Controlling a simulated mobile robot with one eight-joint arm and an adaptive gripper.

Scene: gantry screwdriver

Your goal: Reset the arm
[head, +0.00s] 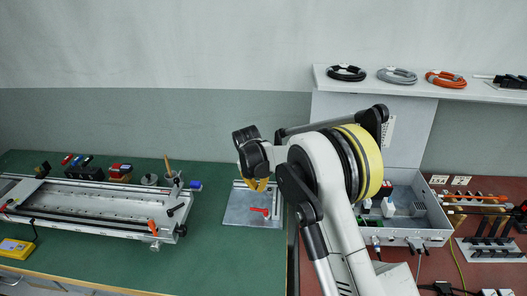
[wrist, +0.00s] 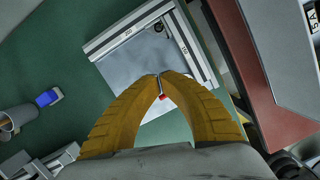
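My gripper (head: 258,186) hangs over the grey metal plate (head: 240,213) in the head view, beyond the arm's bend. In the wrist view its two yellow fingers (wrist: 160,77) curve together and their tips meet or nearly meet. I see no object clearly held. A small red part (wrist: 163,97) and a thin grey piece show between the fingers, seemingly on or near the plate (wrist: 125,66) behind them. In the head view a red handle-like part (head: 260,211) lies on the plate. My arm hides the plate's right side.
A long metal gantry frame (head: 95,208) stands left on the green bench (head: 215,262). A yellow box (head: 16,248) is at front left. An open grey enclosure (head: 408,218) and a tool rack (head: 490,250) stand right. Coiled cables (head: 397,76) lie on a shelf above.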

